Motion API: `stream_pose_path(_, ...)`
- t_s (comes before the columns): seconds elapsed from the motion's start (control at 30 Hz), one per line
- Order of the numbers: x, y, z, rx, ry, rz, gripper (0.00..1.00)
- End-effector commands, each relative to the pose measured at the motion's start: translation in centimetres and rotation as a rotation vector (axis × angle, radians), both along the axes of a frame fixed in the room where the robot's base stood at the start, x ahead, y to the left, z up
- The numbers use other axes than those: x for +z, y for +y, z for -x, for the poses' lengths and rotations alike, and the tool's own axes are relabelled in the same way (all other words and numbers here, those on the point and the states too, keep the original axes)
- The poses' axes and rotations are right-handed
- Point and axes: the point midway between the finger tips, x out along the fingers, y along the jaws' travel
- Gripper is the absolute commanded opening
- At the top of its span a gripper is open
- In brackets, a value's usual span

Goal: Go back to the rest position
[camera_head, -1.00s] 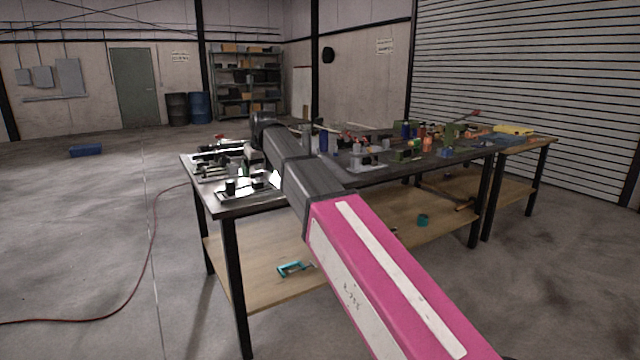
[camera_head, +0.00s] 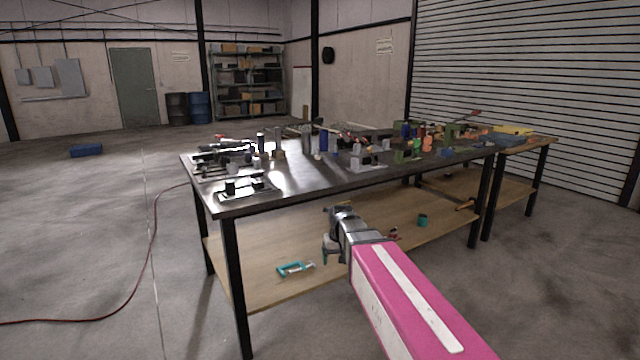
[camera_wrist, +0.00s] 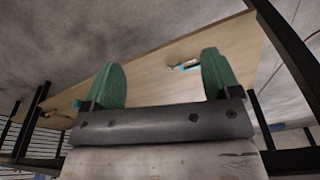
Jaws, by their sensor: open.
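My gripper (camera_wrist: 158,82) shows in the wrist view with its two green fingers wide apart and nothing between them. In the head view my pink arm reaches in from the lower right, and its grey wrist end with the gripper (camera_head: 328,254) hangs in front of the workbench, lower than its top. The fingers are small and hard to make out there. The workbench (camera_head: 300,196) has a dark top crowded with tools and small parts, and a wooden lower shelf (camera_head: 240,262).
A teal clamp (camera_head: 294,268) and a teal cup (camera_head: 422,220) are on the lower shelf. A second table (camera_head: 530,150) adjoins at the right. A red hose (camera_head: 150,240) runs over the floor at the left. The floor in front is clear.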

Motion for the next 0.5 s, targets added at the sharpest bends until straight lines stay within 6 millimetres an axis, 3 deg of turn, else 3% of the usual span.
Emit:
stream_pose_path(0.03,-1.8,-1.9,1.9,-0.027,0.018,0.004,0.83)
stream_pose_path(0.2,-6.5,-6.8,6.4,-0.108,0.068,0.016,0.83)
stream_pose_path(0.33,-9.4,-9.9,9.8,-0.164,0.101,0.023,0.83)
stream_pose_path(0.5,-11.7,-12.3,12.9,-0.212,0.132,0.028,0.83)
